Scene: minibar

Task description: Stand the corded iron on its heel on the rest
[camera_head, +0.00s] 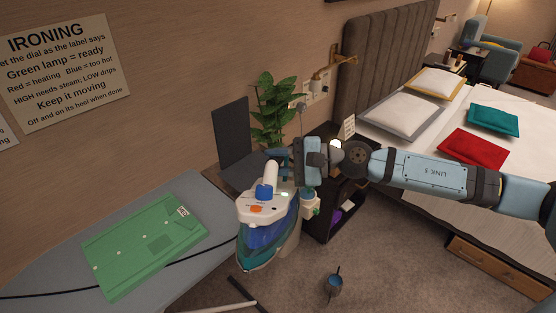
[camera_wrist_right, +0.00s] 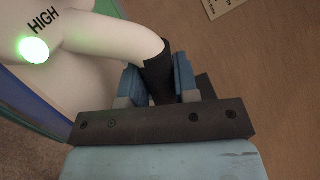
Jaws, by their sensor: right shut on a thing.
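The iron (camera_head: 262,232), white with a blue and teal lower body, is held in the air at the right end of the ironing board. My right gripper (camera_head: 288,168) is shut on its handle. In the right wrist view, the fingers (camera_wrist_right: 160,82) close around the dark part of the white handle (camera_wrist_right: 120,32), beside a lit green lamp and the word HIGH. The dark grey rest (camera_head: 243,172), with an upright back panel (camera_head: 231,133), is behind the iron, which partly hides it. The iron looks apart from the rest. My left gripper is out of view.
The ironing board (camera_head: 195,188) carries a folded green shirt (camera_head: 145,245) and a black cord (camera_head: 60,293). A plant (camera_head: 272,110) and wall sockets (camera_head: 315,90) are behind the rest. A dark nightstand (camera_head: 345,215) and the bed (camera_head: 430,150) are to the right.

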